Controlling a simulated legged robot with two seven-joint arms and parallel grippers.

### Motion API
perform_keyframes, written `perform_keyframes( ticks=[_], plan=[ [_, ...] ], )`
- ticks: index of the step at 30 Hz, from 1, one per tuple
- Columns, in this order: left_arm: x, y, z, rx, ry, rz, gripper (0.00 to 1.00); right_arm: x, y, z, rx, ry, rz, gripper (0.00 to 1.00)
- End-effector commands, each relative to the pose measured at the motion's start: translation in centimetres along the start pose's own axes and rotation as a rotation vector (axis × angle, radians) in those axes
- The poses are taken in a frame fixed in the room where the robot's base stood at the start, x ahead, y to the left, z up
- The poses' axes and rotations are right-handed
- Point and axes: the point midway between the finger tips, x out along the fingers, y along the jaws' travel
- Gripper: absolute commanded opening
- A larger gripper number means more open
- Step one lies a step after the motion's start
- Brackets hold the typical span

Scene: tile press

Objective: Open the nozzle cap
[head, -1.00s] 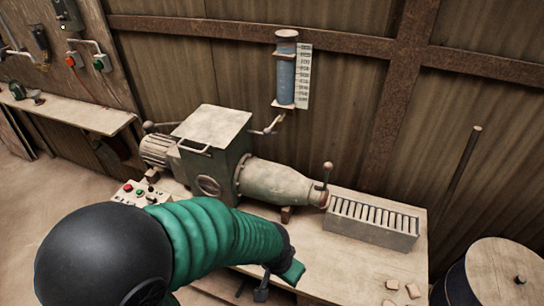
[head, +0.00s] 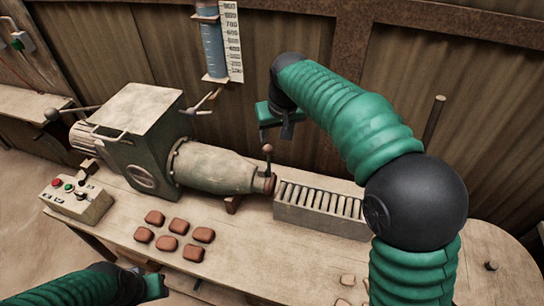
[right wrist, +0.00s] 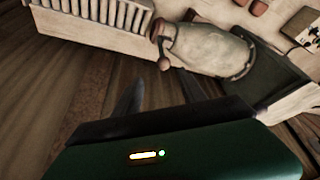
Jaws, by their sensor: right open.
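The nozzle cap (head: 271,186) sits at the right end of the pale tapered nozzle (head: 215,168) of the press. Its lever stands up with a round brown knob (head: 267,148) on top. In the right wrist view the cap (right wrist: 158,30) and the knob (right wrist: 164,63) show near the top middle. My right gripper (head: 276,135) is open and empty, pointing down above and behind the cap, apart from it. My left gripper (head: 146,284) is low at the picture's bottom left, over the bench's front; its jaws do not show clearly.
A slotted box (head: 320,212) stands just right of the cap. Several brown tiles (head: 168,243) lie on the bench in front of the nozzle. A control box (head: 76,200) is at the left. A gauge tube (head: 212,45) hangs on the wall behind.

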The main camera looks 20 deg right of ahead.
Motion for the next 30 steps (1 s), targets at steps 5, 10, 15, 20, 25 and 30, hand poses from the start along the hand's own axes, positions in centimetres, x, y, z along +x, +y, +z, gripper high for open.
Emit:
perform_keyframes(
  ticks=[5, 10, 15, 20, 25, 30],
  plan=[
    [-0.1, -0.1, 0.0, -0.001, 0.0, 0.0, 0.36, 4.4, 0.2, 0.1, 0.0, -0.007, -0.002, 0.49],
    [-0.4, -0.1, -0.1, -0.002, 0.0, 0.0, 0.36, 9.1, 0.9, 0.1, 0.004, -0.007, -0.008, 0.49],
    [-0.6, 0.0, -0.1, -0.001, 0.0, 0.0, 0.36, 13.2, 1.2, 0.2, 0.005, -0.006, -0.01, 0.49],
    [-0.7, 0.0, -0.2, -0.001, 0.0, 0.0, 0.36, 15.2, 0.8, 0.1, 0.003, -0.003, -0.008, 0.49],
    [-0.7, 0.0, -0.2, -0.001, 0.0, 0.0, 0.36, 15.7, 0.5, 0.1, 0.002, -0.002, -0.005, 0.49],
    [-0.7, 0.0, -0.1, -0.001, 0.0, 0.0, 0.36, 15.7, 0.7, 0.1, 0.003, -0.002, -0.007, 0.46]
  ],
)
